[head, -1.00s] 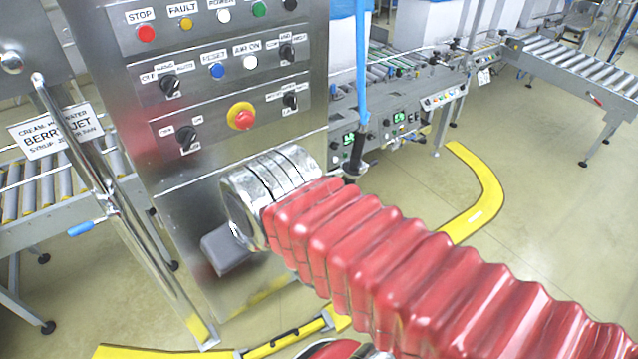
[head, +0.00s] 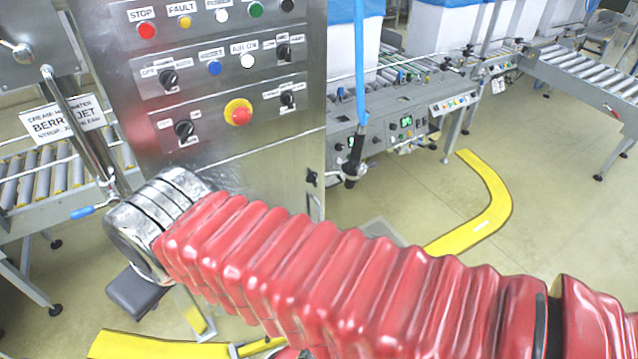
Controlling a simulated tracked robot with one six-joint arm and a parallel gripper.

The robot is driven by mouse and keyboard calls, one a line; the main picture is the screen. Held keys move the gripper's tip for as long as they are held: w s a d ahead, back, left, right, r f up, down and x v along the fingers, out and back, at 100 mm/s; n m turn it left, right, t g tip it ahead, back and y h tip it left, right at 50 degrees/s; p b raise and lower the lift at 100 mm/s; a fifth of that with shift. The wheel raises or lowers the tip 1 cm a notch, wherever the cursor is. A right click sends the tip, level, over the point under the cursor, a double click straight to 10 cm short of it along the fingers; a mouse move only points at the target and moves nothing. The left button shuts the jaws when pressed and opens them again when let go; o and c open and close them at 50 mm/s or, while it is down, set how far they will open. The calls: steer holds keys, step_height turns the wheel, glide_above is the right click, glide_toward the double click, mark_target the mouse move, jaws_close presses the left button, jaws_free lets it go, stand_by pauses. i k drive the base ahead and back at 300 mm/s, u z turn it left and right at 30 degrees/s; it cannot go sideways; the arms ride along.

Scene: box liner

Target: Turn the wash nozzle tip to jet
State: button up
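A blue hose (head: 361,70) hangs down right of the steel cabinet. A black fitting (head: 352,168) at its lower end looks like the wash nozzle; its tip and setting are too small to read. My gripper (head: 138,292) is only partly in view at the lower left, as a dark grey block below my silver wrist. Its fingers are hidden, so I cannot tell whether it is open or shut. It is well to the left of the hose and apart from it in the picture.
The steel cabinet (head: 260,165) carries buttons, black selector knobs and a red emergency stop (head: 238,114). A sign (head: 62,122) reading partly "BERRY JET" is behind a steel bar. Conveyors (head: 400,110) stand behind. A yellow floor rail (head: 480,205) curves at right; open floor surrounds it.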

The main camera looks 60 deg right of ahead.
mark_target(348, 185)
steer(key=u, duration=1.55)
steer(key=k, duration=2.25)
steer(key=z, duration=0.95)
